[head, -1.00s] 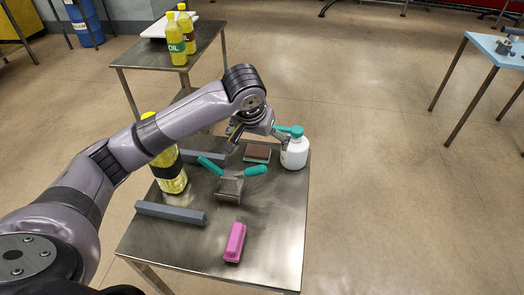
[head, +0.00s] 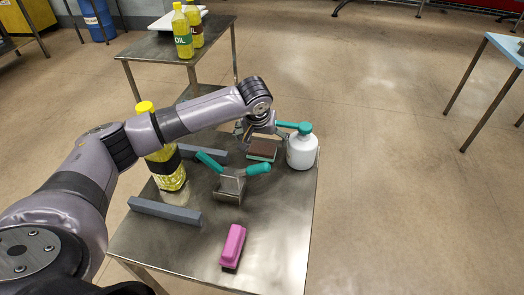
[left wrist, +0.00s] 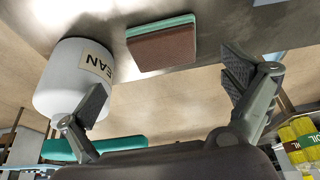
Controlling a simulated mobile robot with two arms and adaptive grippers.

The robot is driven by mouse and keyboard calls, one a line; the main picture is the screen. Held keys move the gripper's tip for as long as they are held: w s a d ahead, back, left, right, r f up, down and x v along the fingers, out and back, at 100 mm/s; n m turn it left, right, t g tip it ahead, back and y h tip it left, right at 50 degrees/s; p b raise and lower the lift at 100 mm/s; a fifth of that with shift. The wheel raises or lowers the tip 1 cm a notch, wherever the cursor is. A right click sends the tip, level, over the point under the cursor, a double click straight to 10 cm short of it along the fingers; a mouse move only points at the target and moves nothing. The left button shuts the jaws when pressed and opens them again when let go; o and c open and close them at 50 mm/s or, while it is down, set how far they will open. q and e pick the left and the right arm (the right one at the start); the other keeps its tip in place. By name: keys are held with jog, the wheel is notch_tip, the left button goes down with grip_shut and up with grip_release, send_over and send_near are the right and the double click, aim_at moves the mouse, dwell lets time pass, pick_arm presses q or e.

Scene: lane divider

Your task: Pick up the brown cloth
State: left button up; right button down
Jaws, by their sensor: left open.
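The brown cloth (head: 262,147) looks like a flat folded block, brown on top with a pale green layer. It lies on the metal table (head: 270,215) near its far edge. In the left wrist view the cloth (left wrist: 160,47) is at the top middle, apart from the fingers. My left gripper (head: 258,130) is just behind and above the cloth in the head view, partly hidden by its wrist. In the left wrist view its fingers (left wrist: 165,88) are wide apart with nothing between them. My right gripper is out of view.
A white spray bottle (head: 302,152) stands close right of the cloth, near the left gripper. The table's front right is bare.

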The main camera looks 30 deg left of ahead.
aim_at(262, 148)
pick_arm(q)
jog(key=x, duration=0.5)
jog(key=shift+a+f, duration=0.35)
jog(key=shift+a, duration=0.05)
jog(key=c, duration=1.2)
